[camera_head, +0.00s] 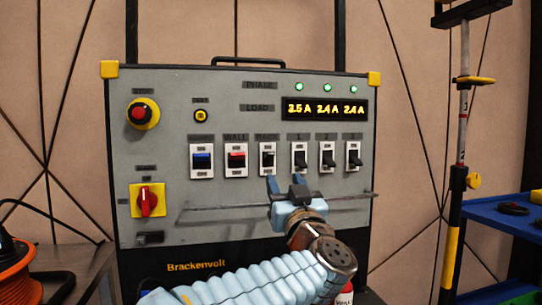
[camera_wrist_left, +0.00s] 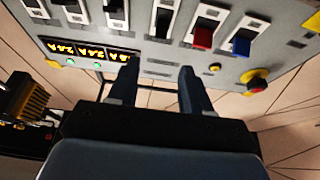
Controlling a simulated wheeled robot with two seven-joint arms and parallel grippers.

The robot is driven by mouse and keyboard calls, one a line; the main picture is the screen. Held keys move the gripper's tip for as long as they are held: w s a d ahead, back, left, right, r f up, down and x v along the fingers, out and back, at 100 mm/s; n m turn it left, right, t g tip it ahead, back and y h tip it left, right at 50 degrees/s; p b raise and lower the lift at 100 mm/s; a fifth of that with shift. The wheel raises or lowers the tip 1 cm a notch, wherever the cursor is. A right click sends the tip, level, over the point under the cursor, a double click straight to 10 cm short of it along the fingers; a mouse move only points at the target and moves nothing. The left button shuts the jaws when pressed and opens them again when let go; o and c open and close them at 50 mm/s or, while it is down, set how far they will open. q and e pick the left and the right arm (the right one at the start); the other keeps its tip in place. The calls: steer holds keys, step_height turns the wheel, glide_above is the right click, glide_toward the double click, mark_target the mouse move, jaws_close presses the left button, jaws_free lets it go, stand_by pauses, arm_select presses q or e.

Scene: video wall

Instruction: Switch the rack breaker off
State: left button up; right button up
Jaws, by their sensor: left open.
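The grey breaker panel (camera_head: 225,95) faces me. Its rack breaker (camera_head: 267,160), under a blurred label reading like "RACK", is the third switch from the left, with a dark lever in a white frame. I cannot tell its lever position surely. In the left wrist view, where the panel appears upside down, the rack breaker (camera_wrist_left: 163,20) is beyond the fingers. My left gripper (camera_head: 285,183) is open and empty, just below the rack breaker and breaker 1, with no clear contact. Its two dark fingers (camera_wrist_left: 159,85) are spread in the wrist view. My right gripper is not in view.
Blue (camera_head: 202,160) and red (camera_head: 236,160) switches stand left of the rack breaker; numbered black breakers (camera_head: 327,160) stand right. A thin rail (camera_head: 225,209) crosses below. A red emergency button (camera_head: 139,113) and rotary switch (camera_head: 148,201) sit left. The load display (camera_head: 325,108) is lit under green lamps.

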mark_target(271, 154)
arm_select(q)
steer(key=p+x, duration=0.3)
steer(key=x, duration=0.8)
steer(key=shift+w+a, duration=0.1)
steer(key=shift+w, duration=0.1)
jaws_close()
